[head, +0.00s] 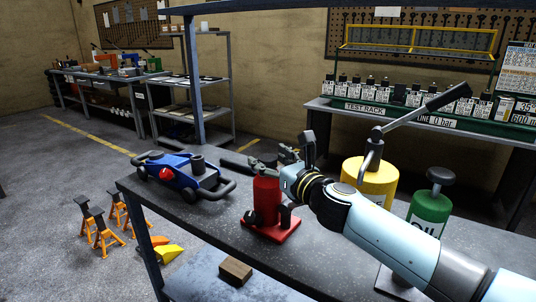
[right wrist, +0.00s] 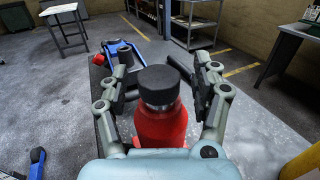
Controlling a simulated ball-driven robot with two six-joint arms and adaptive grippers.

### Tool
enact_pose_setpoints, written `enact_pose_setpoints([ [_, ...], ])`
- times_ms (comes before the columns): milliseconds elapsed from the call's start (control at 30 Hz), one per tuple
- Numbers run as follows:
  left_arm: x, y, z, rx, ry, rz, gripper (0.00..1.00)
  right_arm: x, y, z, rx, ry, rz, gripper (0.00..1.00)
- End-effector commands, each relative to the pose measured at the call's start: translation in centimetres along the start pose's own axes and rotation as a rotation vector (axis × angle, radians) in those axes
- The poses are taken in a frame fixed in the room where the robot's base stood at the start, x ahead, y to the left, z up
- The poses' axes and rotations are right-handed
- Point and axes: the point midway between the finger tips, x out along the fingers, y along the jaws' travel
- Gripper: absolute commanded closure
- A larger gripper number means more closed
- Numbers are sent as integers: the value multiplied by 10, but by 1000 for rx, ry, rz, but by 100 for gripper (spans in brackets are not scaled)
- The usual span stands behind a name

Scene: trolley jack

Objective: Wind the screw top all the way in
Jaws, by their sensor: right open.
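The red bottle jack (head: 266,200) stands upright on its red base on the dark bench. Its black round screw top (right wrist: 159,86) shows clearly in the right wrist view, on the jack's red body (right wrist: 161,126). In the head view, the top is partly hidden by my right gripper (head: 266,162). My right gripper, also seen in the right wrist view (right wrist: 161,88), is open. One finger is on each side of the top, with visible gaps between. My left gripper is in neither view.
A blue trolley jack (head: 188,172) stands left of the red jack. A yellow jack (head: 372,180) and a green jack (head: 430,208) stand to the right, close to my right arm. A wooden block (head: 236,271) lies on the lower shelf. Orange axle stands (head: 104,236) stand on the floor.

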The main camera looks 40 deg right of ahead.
Motion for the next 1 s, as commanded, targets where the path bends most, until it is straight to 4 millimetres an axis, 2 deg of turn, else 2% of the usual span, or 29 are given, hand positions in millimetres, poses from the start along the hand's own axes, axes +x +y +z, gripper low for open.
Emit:
enact_pose_setpoints([
  [133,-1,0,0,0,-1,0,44,11,0,0,2,1,0,35],
  [400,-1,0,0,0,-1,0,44,12,0,-1,1,1,1,36],
  [833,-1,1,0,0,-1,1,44,12,0,0,1,1,1,92],
  [1000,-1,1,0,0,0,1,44,12,1,0,1,1,-6,93],
])
